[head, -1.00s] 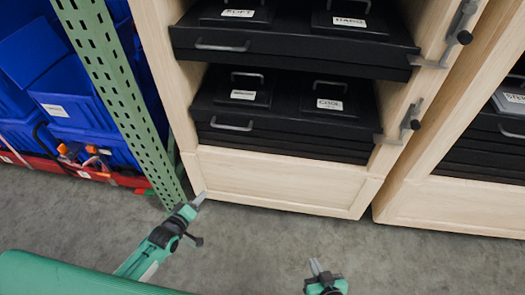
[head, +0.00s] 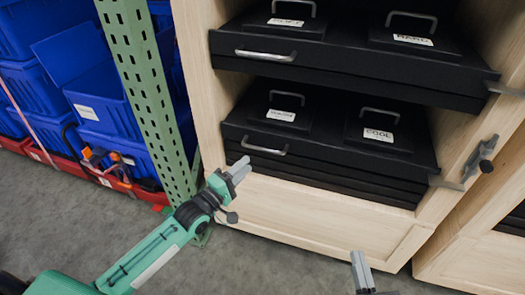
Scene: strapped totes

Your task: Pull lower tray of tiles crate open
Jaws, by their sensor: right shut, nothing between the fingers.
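A light wooden crate (head: 300,205) holds black trays on two levels. The lower black tray (head: 330,168) has a silver bar handle (head: 266,151) at its front left and looks pushed in. The upper black tray (head: 350,83) has its own handle (head: 266,56). I cannot read the word "tiles" on any label. My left gripper (head: 244,166) is just in front of and below the lower handle, with its two fingers slightly apart and nothing visible between them. My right gripper (head: 360,258) is shut and empty, low in front of the crate's base panel.
Lidded boxes with handles sit on the trays, one labelled COOL (head: 380,130). A grey latch (head: 480,160) is on the crate's right post. A green perforated post (head: 150,100) and blue totes (head: 110,110) stand at left. Grey floor (head: 280,262) is clear in front.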

